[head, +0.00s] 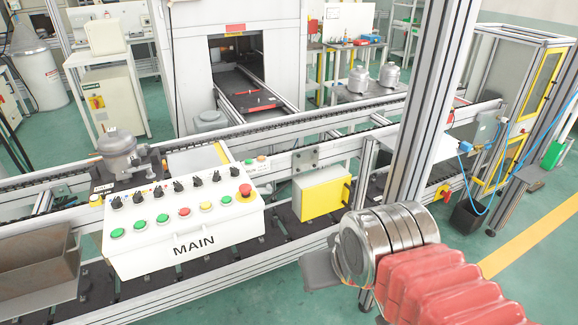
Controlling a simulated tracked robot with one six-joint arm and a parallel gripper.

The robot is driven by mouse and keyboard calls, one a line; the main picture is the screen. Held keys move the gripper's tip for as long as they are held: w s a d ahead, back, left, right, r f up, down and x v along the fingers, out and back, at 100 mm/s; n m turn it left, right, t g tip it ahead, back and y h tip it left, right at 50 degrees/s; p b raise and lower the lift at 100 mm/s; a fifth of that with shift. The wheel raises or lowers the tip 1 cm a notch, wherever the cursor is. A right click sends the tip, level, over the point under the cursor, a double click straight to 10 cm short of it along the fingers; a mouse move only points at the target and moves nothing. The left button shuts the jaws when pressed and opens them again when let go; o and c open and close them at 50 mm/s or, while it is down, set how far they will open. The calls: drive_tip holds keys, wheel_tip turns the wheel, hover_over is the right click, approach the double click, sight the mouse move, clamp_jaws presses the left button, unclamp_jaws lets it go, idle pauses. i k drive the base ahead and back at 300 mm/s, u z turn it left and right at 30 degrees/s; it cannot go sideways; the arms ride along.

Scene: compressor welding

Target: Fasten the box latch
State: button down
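A box with a yellow front (318,200) and pale top is mounted on the side of the conveyor line, right of the white MAIN control panel. A small dark part (347,194) sits at its right edge and may be the latch; it is too small to tell its state. My gripper (318,270) shows as a grey flat piece beyond the metal wrist, in front of and below the yellow box. It looks apart from the box. The wrist hides much of the gripper, so I cannot tell whether its fingers are open or shut.
The MAIN panel (185,228), with buttons and knobs, stands to the left of the box. An aluminium post (426,110) rises close to the right of the box. A compressor (118,150) sits on the line at left.

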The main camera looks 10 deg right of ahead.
sight(269, 190)
drive_tip(key=i, duration=0.75)
drive_tip(key=u, duration=0.5)
drive_tip(key=i, duration=0.55)
drive_tip(key=u, duration=0.45)
